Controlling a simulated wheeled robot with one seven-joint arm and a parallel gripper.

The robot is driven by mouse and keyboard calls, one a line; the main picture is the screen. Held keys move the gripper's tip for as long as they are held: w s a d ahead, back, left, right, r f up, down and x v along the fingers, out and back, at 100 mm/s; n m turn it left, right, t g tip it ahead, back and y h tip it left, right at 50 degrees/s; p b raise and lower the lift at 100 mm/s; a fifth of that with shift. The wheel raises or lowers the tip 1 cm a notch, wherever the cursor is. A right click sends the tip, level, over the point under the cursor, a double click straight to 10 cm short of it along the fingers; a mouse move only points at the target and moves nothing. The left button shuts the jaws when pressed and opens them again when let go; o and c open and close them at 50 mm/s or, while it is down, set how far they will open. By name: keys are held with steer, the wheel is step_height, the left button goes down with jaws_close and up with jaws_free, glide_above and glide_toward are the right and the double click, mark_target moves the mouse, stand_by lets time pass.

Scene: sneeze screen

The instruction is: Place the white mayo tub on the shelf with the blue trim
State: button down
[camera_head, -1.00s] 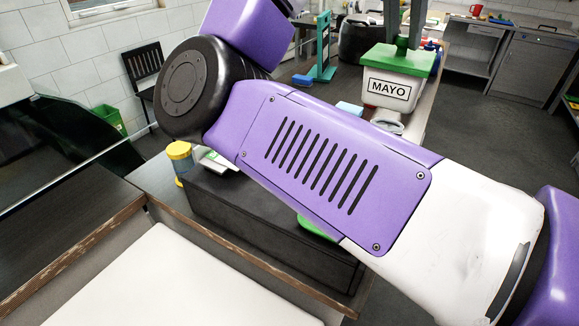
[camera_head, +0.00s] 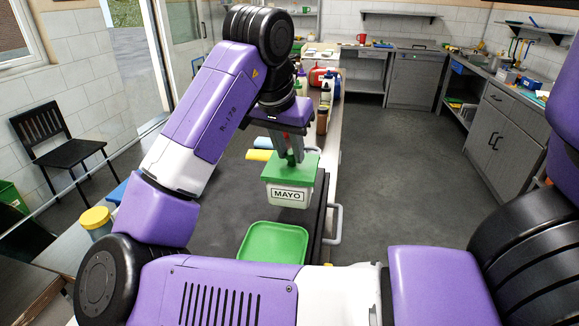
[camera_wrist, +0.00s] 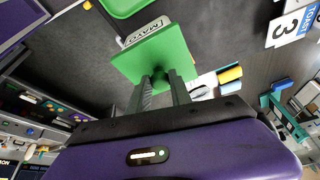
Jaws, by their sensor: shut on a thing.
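The white mayo tub (camera_head: 288,194) has a green lid and a black-framed MAYO label. My gripper (camera_head: 294,158) is shut on the top of the tub at its lid and holds it upright in the air, above and behind a green tray in the head view. In the wrist view the green lid (camera_wrist: 152,56) sits between the tips of my gripper (camera_wrist: 160,76), and part of the MAYO label shows beyond it. No shelf with blue trim can be made out clearly; the shelves at the far wall look grey.
A green tray (camera_head: 272,243) lies below the tub. Several bottles (camera_head: 326,92) stand on the long counter behind my arm. A yellow-lidded jar (camera_head: 96,222) is at the left. A black chair (camera_head: 62,150) stands by the left wall. The floor (camera_head: 400,170) to the right is open.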

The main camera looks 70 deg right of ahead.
mark_target(290, 167)
steer(key=shift+f, duration=2.15)
steer(key=c, duration=1.2)
jaws_free()
steer(key=shift+f, duration=0.15)
steer(key=shift+o, duration=0.2)
